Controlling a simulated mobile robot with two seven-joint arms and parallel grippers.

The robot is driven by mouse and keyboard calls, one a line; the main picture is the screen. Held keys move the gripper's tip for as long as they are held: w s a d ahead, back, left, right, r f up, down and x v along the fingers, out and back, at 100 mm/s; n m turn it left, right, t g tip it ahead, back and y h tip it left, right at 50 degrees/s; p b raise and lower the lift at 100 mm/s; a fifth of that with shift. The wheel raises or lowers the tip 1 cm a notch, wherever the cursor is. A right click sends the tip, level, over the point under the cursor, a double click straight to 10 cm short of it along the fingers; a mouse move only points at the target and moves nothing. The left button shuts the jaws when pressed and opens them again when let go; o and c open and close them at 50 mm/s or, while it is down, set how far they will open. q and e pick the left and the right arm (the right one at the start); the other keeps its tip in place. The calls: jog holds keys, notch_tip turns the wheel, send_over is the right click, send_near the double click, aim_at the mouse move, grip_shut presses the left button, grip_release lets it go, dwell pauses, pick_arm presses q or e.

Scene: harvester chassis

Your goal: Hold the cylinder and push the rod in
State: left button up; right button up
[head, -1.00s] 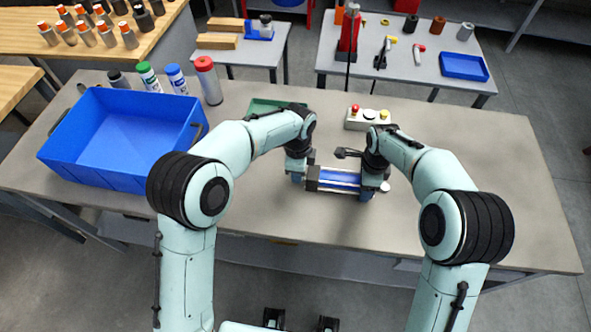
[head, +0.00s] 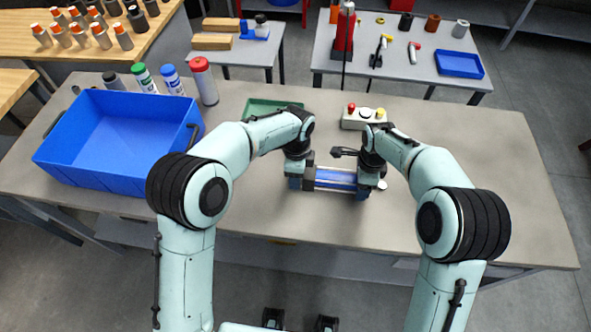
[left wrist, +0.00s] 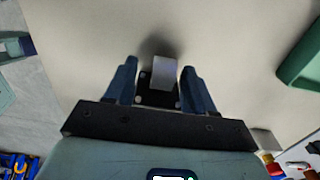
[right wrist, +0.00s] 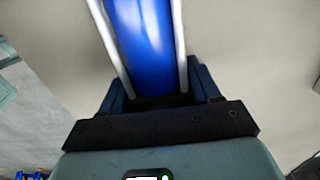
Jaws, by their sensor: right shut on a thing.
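The cylinder (head: 335,178) has a blue barrel, metal side rods and dark end blocks. It lies sideways above or on the middle of the bench. My right gripper (head: 364,190) is shut on its right end; the blue barrel (right wrist: 140,40) runs away from those fingers in the right wrist view. My left gripper (head: 296,182) is at the cylinder's left end. In the left wrist view its fingers (left wrist: 159,85) stand apart, with a silver block-like piece, probably the rod's end (left wrist: 163,72), between them and a gap at its left. The rest of the rod is hidden.
A large blue bin (head: 120,140) stands on the bench at left, with several spray cans and bottles (head: 204,82) behind it. A green tray (head: 268,107) and a button box (head: 363,118) lie behind the grippers. The bench's right side is clear.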

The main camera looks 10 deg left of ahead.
pick_arm(q)
jog(key=shift+w+r, duration=0.1)
jog(key=shift+r, duration=0.1)
jog(key=shift+r, duration=0.25)
pick_arm(e)
jog(key=shift+d, duration=0.15)
pick_arm(q)
notch_tip(320, 180, up, 11)
jog(key=shift+r, duration=0.2)
pick_arm(e)
jog(key=o, duration=1.6)
jog(key=shift+r, duration=0.1)
